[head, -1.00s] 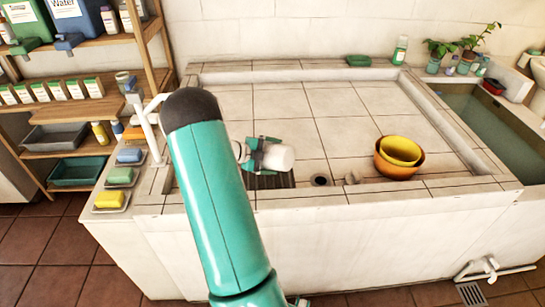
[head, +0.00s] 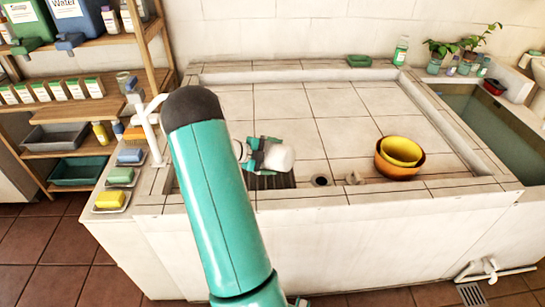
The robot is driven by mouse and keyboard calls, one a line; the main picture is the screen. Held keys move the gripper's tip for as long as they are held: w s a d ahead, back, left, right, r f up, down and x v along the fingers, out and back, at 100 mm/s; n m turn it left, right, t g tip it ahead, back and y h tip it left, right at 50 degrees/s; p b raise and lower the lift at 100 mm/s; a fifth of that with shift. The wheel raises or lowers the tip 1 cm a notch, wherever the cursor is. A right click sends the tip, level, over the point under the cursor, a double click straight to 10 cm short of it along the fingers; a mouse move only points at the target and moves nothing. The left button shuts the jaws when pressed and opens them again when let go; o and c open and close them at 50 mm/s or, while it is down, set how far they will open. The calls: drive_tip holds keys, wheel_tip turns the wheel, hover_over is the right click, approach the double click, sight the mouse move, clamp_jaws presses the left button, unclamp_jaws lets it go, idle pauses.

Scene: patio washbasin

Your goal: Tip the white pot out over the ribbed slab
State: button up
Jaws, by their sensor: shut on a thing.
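The white pot (head: 281,158) is in my gripper (head: 262,153), above the ribbed slab (head: 270,181) near the front left of the basin. The pot lies tilted on its side, with one end toward the right. My gripper is shut on it. The dark ribbed slab shows only in part below the pot. My teal arm covers the area just left of the gripper. I cannot see the pot's opening or any contents.
A drain hole (head: 321,181) and a small beige lump (head: 354,178) lie right of the slab. Nested orange and yellow bowls (head: 400,157) stand farther right. Soap dishes (head: 112,200) line the left ledge. The tiled basin floor behind is clear.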

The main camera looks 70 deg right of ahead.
sight(273, 149)
wheel_tip(273, 149, up, 2)
drive_tip(key=m+t, duration=0.2)
drive_tip(key=t, duration=0.1)
drive_tip(key=shift+s+r, duration=0.15)
drive_tip(key=shift+r+m+t, duration=0.45)
drive_tip(key=shift+m+t, duration=0.15)
drive_tip(key=shift+t, duration=0.5)
drive_tip(key=shift+r+m+t, duration=0.6)
drive_tip(key=shift+r+t, duration=0.1)
drive_tip(key=shift+t, duration=0.5)
drive_tip(key=shift+r+m+t, duration=0.45)
drive_tip(key=shift+m+t, duration=0.05)
drive_tip(key=shift+t, duration=0.4)
drive_tip(key=shift+r+h, duration=0.1)
drive_tip(key=shift+h, duration=0.2)
drive_tip(key=shift+r+m+t, duration=0.15)
drive_tip(key=shift+m+t, duration=0.15)
drive_tip(key=shift+t, duration=0.1)
drive_tip(key=shift+s+r+t, duration=0.1)
drive_tip(key=shift+r+t, duration=0.05)
drive_tip(key=shift+t, duration=0.15)
drive_tip(key=shift+r+m+t+h, duration=0.4)
drive_tip(key=shift+r+m+t, duration=0.2)
drive_tip(key=shift+m+t, duration=0.3)
drive_tip(key=shift+f, duration=0.1)
